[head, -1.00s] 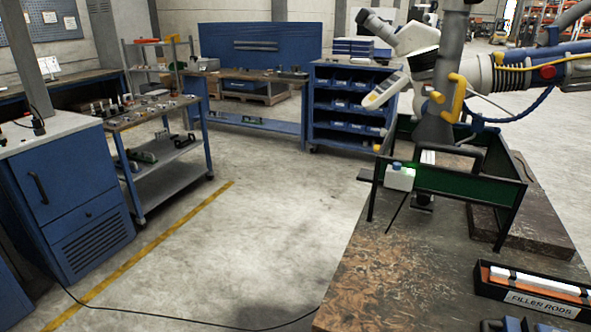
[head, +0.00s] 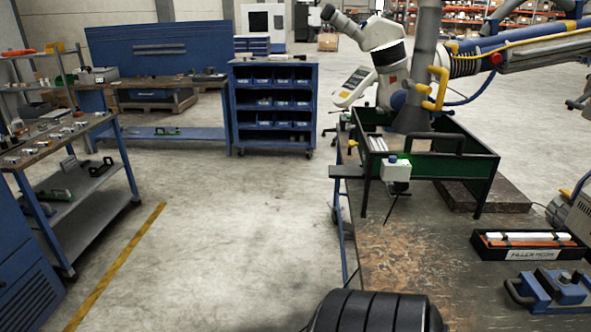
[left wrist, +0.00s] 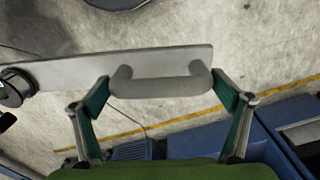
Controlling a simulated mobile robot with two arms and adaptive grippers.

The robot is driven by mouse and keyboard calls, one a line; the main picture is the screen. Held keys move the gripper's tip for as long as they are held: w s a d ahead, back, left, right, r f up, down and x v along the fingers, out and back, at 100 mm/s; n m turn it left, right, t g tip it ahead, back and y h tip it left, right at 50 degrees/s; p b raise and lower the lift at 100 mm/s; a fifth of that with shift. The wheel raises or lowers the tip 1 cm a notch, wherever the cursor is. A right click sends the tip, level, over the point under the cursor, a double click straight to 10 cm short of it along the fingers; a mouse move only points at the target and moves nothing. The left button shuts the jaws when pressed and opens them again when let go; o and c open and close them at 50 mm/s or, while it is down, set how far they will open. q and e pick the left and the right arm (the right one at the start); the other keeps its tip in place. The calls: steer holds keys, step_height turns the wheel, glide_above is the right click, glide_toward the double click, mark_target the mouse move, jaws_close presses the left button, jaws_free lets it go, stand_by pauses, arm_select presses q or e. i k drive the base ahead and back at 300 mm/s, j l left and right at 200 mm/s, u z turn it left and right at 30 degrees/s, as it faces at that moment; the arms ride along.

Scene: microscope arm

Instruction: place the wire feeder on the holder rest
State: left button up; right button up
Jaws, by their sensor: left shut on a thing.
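My left gripper (left wrist: 167,100) shows in the left wrist view, its green-padded fingers on both sides of a grey handle. It is shut on this handled thing, which I take for the wire feeder (left wrist: 160,88). Its handle stands on a long flat grey plate with a dark round part near the left end. It is held above the floor. In the head view the left gripper is not visible. A frame with green walls (head: 455,166) and dark legs stands on the workbench; I cannot tell which part is the holder rest. My right gripper is not in view.
The workbench (head: 410,262) carries a filler rod box (head: 530,254) and a blue fixture (head: 552,288) at right. The microscope (head: 385,60) rises behind the frame.

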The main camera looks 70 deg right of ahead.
mark_target(342, 170)
steer(key=i+z, duration=0.5)
steer(key=i+j+z, duration=0.2)
steer(key=i+z, duration=0.25)
steer(key=i, duration=0.15)
steer(key=i+l+z, duration=0.1)
steer(key=i+z, duration=0.15)
steer(key=z, duration=0.2)
steer(key=i+z, duration=0.25)
steer(key=z, duration=0.15)
steer(key=i+j+z, duration=0.1)
steer(key=z, duration=0.35)
steer(key=i+z, duration=0.75)
steer(key=i+j+z, duration=0.15)
steer(key=z, duration=0.25)
